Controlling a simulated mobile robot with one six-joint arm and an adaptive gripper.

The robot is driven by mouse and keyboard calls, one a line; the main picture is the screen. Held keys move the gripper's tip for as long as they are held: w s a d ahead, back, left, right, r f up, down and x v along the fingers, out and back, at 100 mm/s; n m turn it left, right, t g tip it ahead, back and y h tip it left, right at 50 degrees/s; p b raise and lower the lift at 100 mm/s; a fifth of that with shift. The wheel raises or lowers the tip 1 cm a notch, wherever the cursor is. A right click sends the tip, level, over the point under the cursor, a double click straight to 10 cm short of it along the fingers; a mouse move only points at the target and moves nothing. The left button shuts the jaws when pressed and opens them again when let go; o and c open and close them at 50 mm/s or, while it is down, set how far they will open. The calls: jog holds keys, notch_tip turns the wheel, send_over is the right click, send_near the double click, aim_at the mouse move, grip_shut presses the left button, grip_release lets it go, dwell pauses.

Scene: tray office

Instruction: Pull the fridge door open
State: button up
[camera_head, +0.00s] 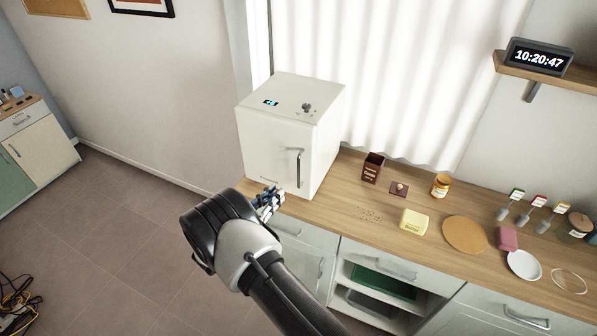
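The fridge (318,119) is a small white box on the wooden counter, left of the middle of the head view. Its door (268,153) faces the front and looks shut. A dark vertical handle (299,168) is on the right side of the door. A small display and a knob are on its top. My gripper (272,196) is low in front of the door's lower part, left of and below the handle, apart from the handle. The wrist hides part of the gripper, and its fingers are too small to tell open from shut.
A brown cocoa box (372,169), a jar (440,186), a yellow butter block (414,220) and a round board (465,235) stand on the counter (350,211) to the right. A curtain hangs behind. Cables (18,300) lie on the floor at left; the floor between is clear.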

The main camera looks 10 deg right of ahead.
aim_at(298, 174)
jog(key=x, duration=1.3)
jog(key=shift+c, duration=0.3)
grip_shut()
